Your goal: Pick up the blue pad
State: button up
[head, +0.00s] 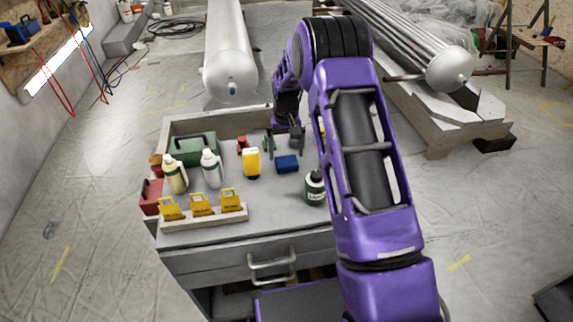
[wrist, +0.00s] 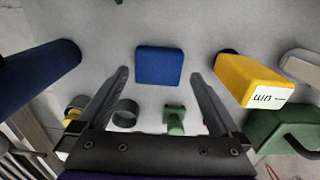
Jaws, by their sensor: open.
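The blue pad (head: 287,164) is a small blue block lying on the grey top of a workbench in the head view. In the wrist view the blue pad (wrist: 159,65) lies flat, centred beyond the gap between the fingertips. My gripper (head: 287,140) is over the back part of the bench, just behind the pad. In the wrist view my gripper (wrist: 159,76) has its two fingers spread wide with nothing between them. The pad is apart from both fingers.
A yellow box (head: 251,162) stands left of the pad, and a dark green bottle (head: 315,187) stands front right. White bottles (head: 211,169), a green case (head: 193,149) and a rack of yellow tags (head: 202,212) fill the left side. Bare bench top lies in front of the pad.

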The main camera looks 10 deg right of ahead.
aim_at(287, 161)
jog(key=f, duration=0.4)
jog(key=shift+w+d+f, duration=0.1)
jog(key=shift+w+f, duration=0.1)
jog(key=shift+f, duration=0.05)
jog(key=c, duration=1.1)
notch_tip(287, 161, up, 10)
jog(key=shift+r, duration=0.1)
